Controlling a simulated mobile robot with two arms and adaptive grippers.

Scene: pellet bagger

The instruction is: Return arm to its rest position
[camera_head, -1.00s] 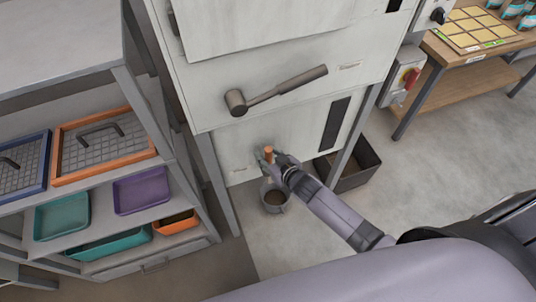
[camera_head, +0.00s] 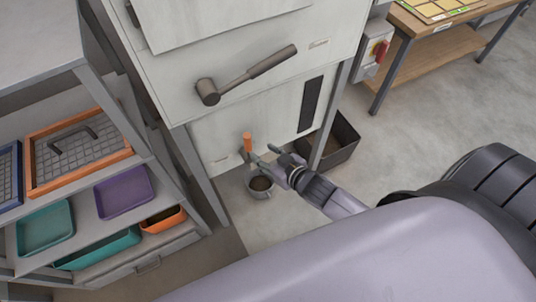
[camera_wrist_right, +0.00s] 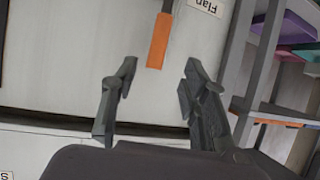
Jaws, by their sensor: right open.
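My right gripper (camera_head: 268,158) is open and empty in the head view, in front of the lower panel of the machine. Its two fingers stand apart in the right wrist view (camera_wrist_right: 155,100). An orange-handled lever (camera_head: 247,142) on the machine is just left of the gripper, apart from it; the orange handle (camera_wrist_right: 158,42) also shows beyond the fingers in the wrist view. A grey pail (camera_head: 261,188) with dark contents is below the gripper. My left gripper is not in view.
A large grey lever (camera_head: 245,76) juts from the machine panel above. A shelf rack (camera_head: 185,165) with trays stands at left. A dark open bin (camera_head: 341,141) is behind the gripper, beside a machine leg. A wooden table (camera_head: 425,55) stands at upper right. Floor at right is clear.

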